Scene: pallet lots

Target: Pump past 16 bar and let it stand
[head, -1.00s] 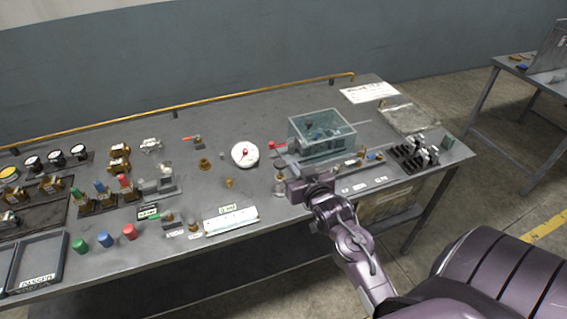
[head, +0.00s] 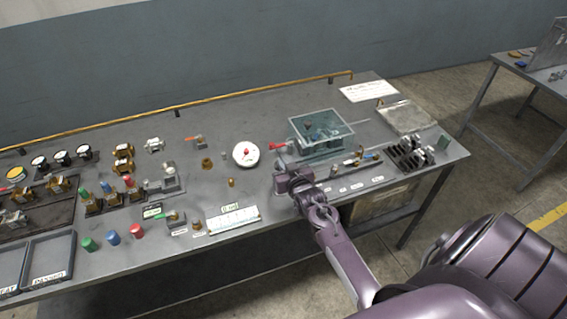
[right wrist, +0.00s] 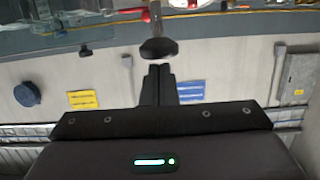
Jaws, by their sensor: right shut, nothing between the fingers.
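A round white gauge (head: 246,154) with a red mark lies on the bench near its middle. A clear blue-tinted box (head: 321,133) stands to its right, with a red-ended part (head: 278,147) at its left side. My right gripper (head: 281,180) is at the bench's front side, just below the red-ended part. In the right wrist view its fingers (right wrist: 159,72) are together and empty, and a dark rounded knob (right wrist: 158,48) on a stem is just beyond their tips. The gauge reading is too small to make out. My left gripper is not in view.
Valves and coloured caps crowd the left of the bench, with trays (head: 48,257) at the front left corner. A white scale strip (head: 232,219) lies left of my right gripper. A black rack (head: 409,153) stands at the right. A brass rail (head: 215,100) runs along the back.

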